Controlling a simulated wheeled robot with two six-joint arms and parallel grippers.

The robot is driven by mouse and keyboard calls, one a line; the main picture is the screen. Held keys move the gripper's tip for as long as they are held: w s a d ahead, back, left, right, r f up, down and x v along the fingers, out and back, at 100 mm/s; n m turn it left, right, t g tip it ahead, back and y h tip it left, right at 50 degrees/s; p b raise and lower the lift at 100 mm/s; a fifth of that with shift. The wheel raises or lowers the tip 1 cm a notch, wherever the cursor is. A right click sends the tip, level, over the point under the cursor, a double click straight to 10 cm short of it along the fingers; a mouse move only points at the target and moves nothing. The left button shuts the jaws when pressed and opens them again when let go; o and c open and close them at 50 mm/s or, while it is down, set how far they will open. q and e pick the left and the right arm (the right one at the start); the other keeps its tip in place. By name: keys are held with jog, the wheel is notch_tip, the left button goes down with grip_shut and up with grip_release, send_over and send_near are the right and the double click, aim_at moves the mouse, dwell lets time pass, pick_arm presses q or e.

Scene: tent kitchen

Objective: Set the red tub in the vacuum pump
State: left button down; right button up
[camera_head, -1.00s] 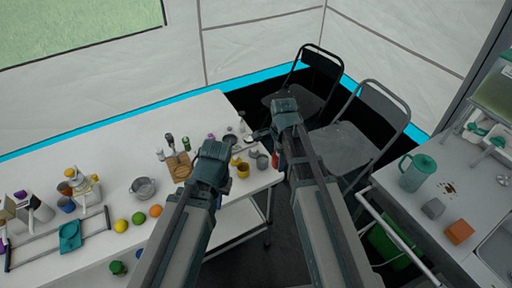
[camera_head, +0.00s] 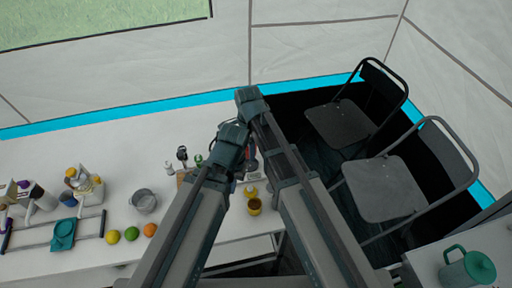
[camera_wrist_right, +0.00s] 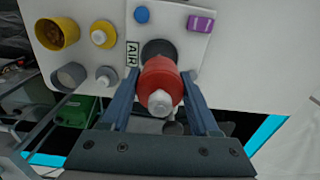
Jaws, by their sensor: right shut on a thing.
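The red tub (camera_wrist_right: 163,78) with a white cap sits between the fingers of my right gripper (camera_wrist_right: 159,74) in the right wrist view. That gripper is shut on it. Just behind the tub is a dark grey round thing (camera_wrist_right: 158,48), partly hidden, beside an AIR label; I cannot tell for certain that it is the vacuum pump, or whether the tub touches it. In the head view my right gripper (camera_head: 249,97) is above my left gripper (camera_head: 233,137), near the white table's right end. The left gripper's fingers are hidden.
The white table (camera_head: 125,145) has free room at the back. A yellow cup (camera_head: 254,206) stands near its right edge, and a metal pot (camera_head: 144,201) and fruit stand further left. Two folding chairs (camera_head: 383,188) are to the right. Yellow and grey cups (camera_wrist_right: 57,33) show in the wrist view.

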pick_arm(q)
jog(key=shift+s+f, duration=0.1)
pick_arm(e)
jog(key=shift+s, duration=0.1)
